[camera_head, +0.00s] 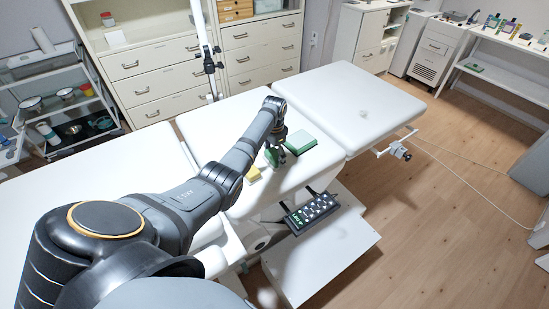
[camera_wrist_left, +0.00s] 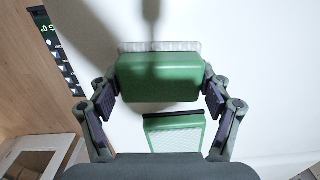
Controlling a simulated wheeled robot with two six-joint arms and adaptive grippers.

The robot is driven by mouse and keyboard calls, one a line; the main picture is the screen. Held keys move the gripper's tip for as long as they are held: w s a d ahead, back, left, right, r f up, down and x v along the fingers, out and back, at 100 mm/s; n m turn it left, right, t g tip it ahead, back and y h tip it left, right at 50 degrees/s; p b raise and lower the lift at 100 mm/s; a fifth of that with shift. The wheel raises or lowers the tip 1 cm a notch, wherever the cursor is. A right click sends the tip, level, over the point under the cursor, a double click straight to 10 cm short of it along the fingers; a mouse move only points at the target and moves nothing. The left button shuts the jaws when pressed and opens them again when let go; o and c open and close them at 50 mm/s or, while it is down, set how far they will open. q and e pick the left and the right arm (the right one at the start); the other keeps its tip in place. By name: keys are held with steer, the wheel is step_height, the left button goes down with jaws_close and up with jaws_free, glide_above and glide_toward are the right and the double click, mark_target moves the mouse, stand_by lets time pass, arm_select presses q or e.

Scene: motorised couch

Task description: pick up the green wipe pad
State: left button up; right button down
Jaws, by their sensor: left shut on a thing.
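The green wipe pad (camera_wrist_left: 158,78) is a dark green block with a pale, ribbed edge along its top in the left wrist view. My left gripper (camera_wrist_left: 159,95) is shut on it, with one finger at each side. In the head view my left gripper (camera_head: 276,156) is over the white couch (camera_head: 330,105), and the pad (camera_head: 259,159) shows partly beside it. I cannot tell whether the pad touches the couch. My right gripper is not in view.
A yellow block (camera_head: 253,174) is near the couch edge. A button panel (camera_head: 310,212) sits below.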

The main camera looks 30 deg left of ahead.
mark_target(275, 154)
arm_select(q)
step_height(275, 154, up, 3)
steer(key=shift+w+r+b, duration=0.1)
steer(key=shift+b, duration=0.2)
steer(key=s+d+r+p, duration=0.3)
steer(key=d+r+p, duration=0.2)
steer(key=d+r, duration=0.4)
steer(key=d, duration=0.4)
steer(key=shift+s+d+r+p, duration=0.25)
steer(key=shift+d+r+p, duration=0.05)
steer(key=shift+r, duration=0.1)
